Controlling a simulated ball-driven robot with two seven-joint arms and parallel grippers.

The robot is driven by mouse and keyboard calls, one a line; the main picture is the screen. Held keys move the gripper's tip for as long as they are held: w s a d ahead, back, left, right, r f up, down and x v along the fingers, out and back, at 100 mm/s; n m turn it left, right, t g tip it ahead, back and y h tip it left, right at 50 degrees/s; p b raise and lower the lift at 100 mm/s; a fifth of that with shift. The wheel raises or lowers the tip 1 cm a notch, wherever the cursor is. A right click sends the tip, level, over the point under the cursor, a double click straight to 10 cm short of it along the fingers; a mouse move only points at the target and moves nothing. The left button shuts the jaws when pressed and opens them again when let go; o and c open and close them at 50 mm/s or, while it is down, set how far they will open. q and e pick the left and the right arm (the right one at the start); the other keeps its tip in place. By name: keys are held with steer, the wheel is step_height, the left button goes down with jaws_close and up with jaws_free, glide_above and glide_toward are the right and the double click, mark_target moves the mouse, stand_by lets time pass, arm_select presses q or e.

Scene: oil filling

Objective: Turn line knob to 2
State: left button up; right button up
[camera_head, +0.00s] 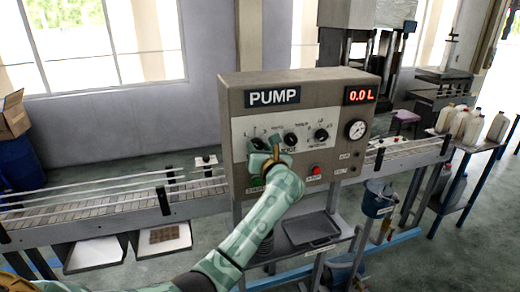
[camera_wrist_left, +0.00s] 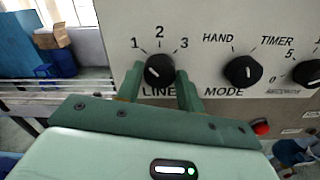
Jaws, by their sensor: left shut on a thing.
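The line knob (camera_wrist_left: 159,67) is a round black knob on the grey pump panel, below the printed numbers 1, 2 and 3. In the left wrist view my left gripper (camera_wrist_left: 160,82) has one green finger on each side of it and is shut on it. The direction of the knob's pale mark is hard to tell. In the head view my left gripper (camera_head: 266,148) is at the left part of the pump panel (camera_head: 345,95) and largely hides the line knob. My right gripper is not in view.
The mode knob (camera_wrist_left: 243,71) is close to the right of the line knob, with another black knob (camera_head: 321,134) beyond it. A red button (camera_head: 316,170) and a gauge (camera_head: 356,129) are on the panel. The display (camera_head: 360,95) reads 0.0 L. A conveyor (camera_head: 110,205) runs behind my arm.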

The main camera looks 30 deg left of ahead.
arm_select(q)
steer(key=m+p, duration=0.4)
steer(key=m, duration=0.1)
steer(key=shift+r+p, duration=0.1)
steer(key=shift+p, duration=0.25)
steer(key=shift+m+p, duration=1.4)
steer(key=shift+m, duration=0.5)
steer(key=shift+f, duration=0.2)
steer(key=o, duration=1)
steer(key=shift+w, duration=0.1)
